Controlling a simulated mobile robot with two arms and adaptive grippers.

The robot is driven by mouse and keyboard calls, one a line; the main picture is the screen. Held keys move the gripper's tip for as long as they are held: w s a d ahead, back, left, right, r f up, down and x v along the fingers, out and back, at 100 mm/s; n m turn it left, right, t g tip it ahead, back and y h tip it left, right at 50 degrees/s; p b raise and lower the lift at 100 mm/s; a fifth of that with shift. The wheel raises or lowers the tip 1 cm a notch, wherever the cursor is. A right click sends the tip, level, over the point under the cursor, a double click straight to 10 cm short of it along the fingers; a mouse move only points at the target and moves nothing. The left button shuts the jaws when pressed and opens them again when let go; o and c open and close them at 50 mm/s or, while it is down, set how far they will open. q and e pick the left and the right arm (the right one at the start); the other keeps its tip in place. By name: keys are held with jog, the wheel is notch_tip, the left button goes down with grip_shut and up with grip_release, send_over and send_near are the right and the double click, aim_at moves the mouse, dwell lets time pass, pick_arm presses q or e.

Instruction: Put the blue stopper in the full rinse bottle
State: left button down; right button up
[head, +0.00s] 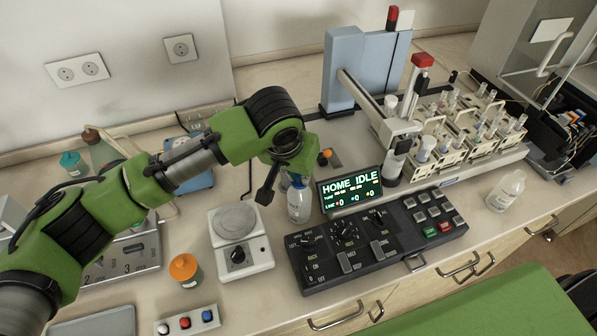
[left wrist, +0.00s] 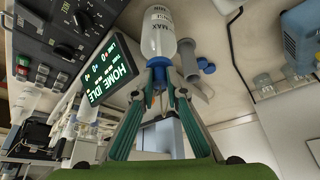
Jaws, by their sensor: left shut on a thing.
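A clear rinse bottle (head: 298,207) stands upright on the counter between the scale and the display. In the left wrist view the bottle (left wrist: 158,35) has MAX lettering on it. My left gripper (head: 287,181) is over the bottle's top and largely hides it in the head view. In the left wrist view my left gripper (left wrist: 160,68) is shut on the blue stopper (left wrist: 160,61), right at the bottle's mouth. I cannot tell how deep the stopper sits. A second clear bottle (head: 507,190) with no visible stopper stands at the right. My right gripper is out of view.
The scale (head: 238,230) and the black control panel (head: 375,242) flank the bottle. The HOME IDLE display (head: 349,193) is close on its right. An orange-capped jar (head: 185,270) stands at the front left.

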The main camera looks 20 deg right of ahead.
pick_arm(q)
jog(key=c, duration=2)
grip_release()
jog(key=shift+o, duration=0.2)
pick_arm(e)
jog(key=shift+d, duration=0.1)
pick_arm(q)
jog(key=v, duration=1.2)
jog(key=shift+f, duration=0.1)
